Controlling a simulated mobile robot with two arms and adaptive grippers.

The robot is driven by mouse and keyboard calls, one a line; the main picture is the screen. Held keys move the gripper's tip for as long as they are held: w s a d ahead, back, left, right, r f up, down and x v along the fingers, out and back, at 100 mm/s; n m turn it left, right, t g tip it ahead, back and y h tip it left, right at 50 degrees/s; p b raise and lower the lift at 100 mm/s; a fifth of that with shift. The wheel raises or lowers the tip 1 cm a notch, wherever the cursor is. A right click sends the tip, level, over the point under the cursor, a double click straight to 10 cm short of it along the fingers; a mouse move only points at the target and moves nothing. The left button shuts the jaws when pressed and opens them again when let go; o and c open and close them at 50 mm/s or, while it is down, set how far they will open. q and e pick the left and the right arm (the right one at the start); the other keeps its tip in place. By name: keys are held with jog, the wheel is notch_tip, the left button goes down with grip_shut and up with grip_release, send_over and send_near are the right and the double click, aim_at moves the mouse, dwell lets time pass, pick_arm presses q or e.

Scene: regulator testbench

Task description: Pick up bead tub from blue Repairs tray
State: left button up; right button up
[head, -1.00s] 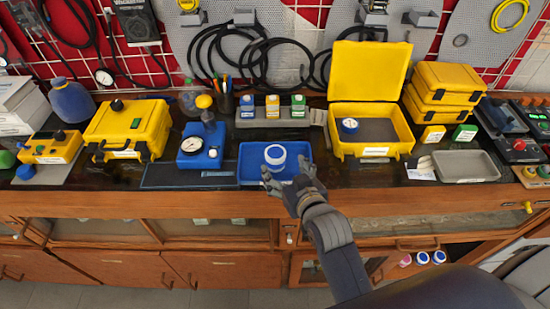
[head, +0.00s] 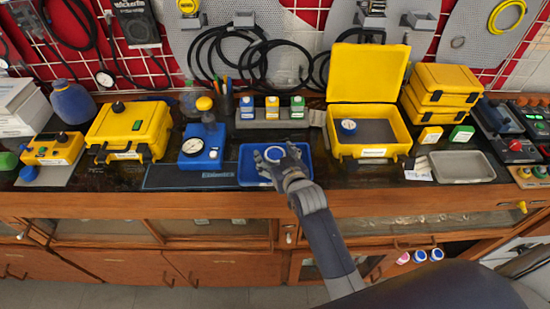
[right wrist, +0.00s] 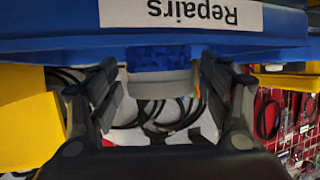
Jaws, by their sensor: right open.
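The bead tub (head: 274,153), white with a blue lid, is in the blue Repairs tray (head: 246,178) on the bench. My right gripper (head: 280,159) is at the tub in the head view, its fingers open on either side and partly covering it. In the right wrist view the tub (right wrist: 158,72) shows between the two open fingers, below the tray's upside-down Repairs label (right wrist: 180,14). Gaps seem to remain between fingers and tub; contact is hard to judge. My left gripper is not in view.
A blue gauge unit (head: 204,146) stands left of the tray. An open yellow case (head: 368,100) stands to the right, and a rack of small bottles (head: 270,117) behind. A grey tray (head: 462,167) lies farther right. Space above the blue tray looks clear.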

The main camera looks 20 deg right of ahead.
jog(key=c, duration=1.2)
jog(key=shift+r, duration=0.15)
